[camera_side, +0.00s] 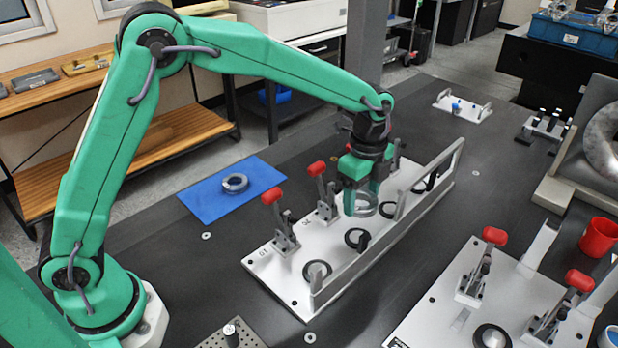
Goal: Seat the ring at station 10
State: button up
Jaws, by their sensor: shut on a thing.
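My gripper (362,199) is shut on a grey metal ring (363,209), which it holds over the long pale fixture plate (282,288). The ring looks to be above the plate; the exact gap cannot be told. The plate carries a row of round dark seats, among them a front one (317,271) and another behind it (357,238). Red-handled toggle clamps (271,197) stand upright along its left side. The number labels by the seats are too small to read surely, so I cannot tell which is station 10. My gripper hides part of the far clamps.
A second grey ring (235,183) lies on a blue mat (205,203) left of the plate. A raised rail (360,268) runs along the plate's right side. Another clamp plate (420,318) and a red cup (599,237) stand at the right. Dark table is clear between the plates.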

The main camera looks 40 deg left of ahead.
send_near(318, 260)
notch_tip(318, 260, up, 2)
jog(key=d, duration=0.2)
jog(key=shift+s+a+f, duration=0.1)
jog(key=shift+s+f, duration=0.1)
jog(key=shift+s, duration=0.8)
jog(key=shift+f, duration=0.25)
jog(key=shift+f, duration=3.15)
jog(key=shift+f, duration=0.65)
jog(key=o, duration=1.4)
jog(key=shift+c, duration=0.2)
